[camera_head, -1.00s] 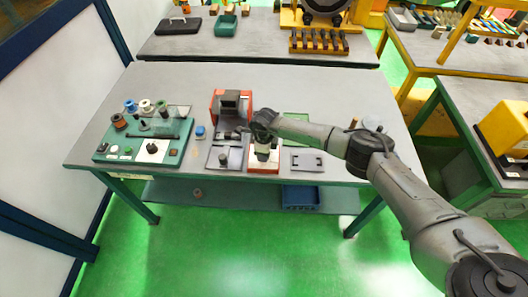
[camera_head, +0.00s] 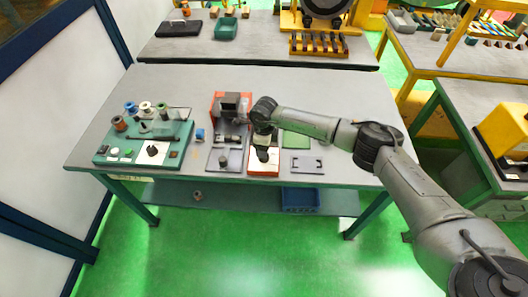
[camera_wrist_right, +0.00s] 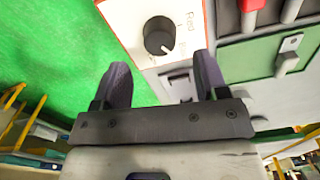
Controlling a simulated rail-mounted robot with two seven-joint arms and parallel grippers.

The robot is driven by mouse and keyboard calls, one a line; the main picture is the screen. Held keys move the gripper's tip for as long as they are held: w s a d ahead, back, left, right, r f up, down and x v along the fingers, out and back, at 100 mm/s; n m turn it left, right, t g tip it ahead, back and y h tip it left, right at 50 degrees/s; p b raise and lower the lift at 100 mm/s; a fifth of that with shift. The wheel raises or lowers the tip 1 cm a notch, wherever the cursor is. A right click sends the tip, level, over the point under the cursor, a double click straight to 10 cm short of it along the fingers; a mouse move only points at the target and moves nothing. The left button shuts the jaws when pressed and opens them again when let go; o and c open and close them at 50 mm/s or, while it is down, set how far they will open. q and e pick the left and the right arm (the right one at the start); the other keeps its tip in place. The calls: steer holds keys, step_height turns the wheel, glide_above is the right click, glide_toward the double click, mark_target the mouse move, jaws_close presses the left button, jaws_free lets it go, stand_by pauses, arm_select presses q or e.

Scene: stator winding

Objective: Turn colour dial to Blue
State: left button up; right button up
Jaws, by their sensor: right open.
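The colour dial (camera_wrist_right: 158,37) is a round black knob on a white panel (camera_wrist_right: 128,20) with an orange-red edge. In the right wrist view the dial appears just beyond the gap between the fingertips, with no visible contact. In the head view the right gripper (camera_head: 263,140) hangs over the white panel (camera_head: 264,168). My left gripper is not in view.
A teal box (camera_head: 115,158) with coloured spools and a second black knob stands at the left of the table. A red-framed device (camera_head: 216,104) stands behind and left of the gripper. A grey plate (camera_head: 306,168) lies to the right. The table's back is clear.

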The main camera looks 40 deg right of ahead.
step_height(320, 180, up, 8)
steer(key=shift+r, duration=0.15)
stand_by(0.3)
stand_by(0.4)
